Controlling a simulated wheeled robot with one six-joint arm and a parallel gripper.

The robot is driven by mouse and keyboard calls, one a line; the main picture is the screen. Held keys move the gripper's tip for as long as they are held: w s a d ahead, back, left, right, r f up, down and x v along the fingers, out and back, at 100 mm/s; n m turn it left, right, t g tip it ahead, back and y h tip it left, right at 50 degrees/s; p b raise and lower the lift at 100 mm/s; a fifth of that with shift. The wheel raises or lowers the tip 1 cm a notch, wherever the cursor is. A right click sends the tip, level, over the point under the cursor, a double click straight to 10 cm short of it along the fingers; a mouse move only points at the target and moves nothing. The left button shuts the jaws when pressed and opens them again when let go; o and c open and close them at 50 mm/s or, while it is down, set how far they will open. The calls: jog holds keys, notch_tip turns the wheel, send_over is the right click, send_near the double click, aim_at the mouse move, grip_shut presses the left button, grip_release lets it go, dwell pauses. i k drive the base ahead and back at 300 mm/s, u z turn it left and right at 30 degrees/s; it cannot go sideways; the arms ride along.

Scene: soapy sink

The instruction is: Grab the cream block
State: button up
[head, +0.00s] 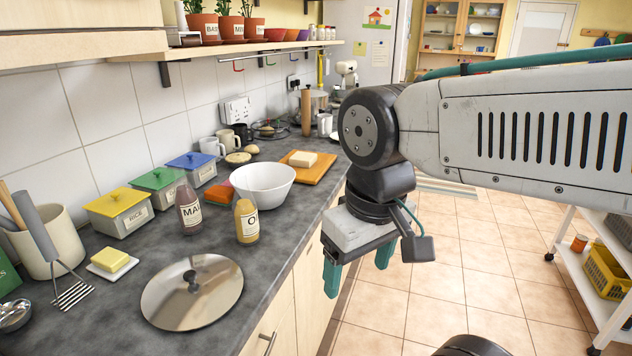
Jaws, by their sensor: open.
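A cream block (303,158) lies on an orange board (318,172) on the grey counter, in the middle of the head view. My gripper (358,270) points down with its two green fingers apart and nothing between them. It hangs over the tiled floor, just right of the counter's front edge. It is nearer to me than the cream block and clear of it.
A white bowl (262,186), two bottles (247,220) and a metal lid (192,292) stand nearer on the counter. A yellow block (110,259) sits on a white dish at left. A white trolley (590,270) is at right. Open floor lies between.

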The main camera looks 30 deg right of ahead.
aim_at(303, 159)
jog(key=z, duration=0.55)
jog(key=k, duration=0.6)
jog(key=z, duration=1.05)
jog(key=i, duration=1.45)
jog(key=u, duration=0.6)
jog(key=i, duration=0.6)
jog(key=u, duration=0.45)
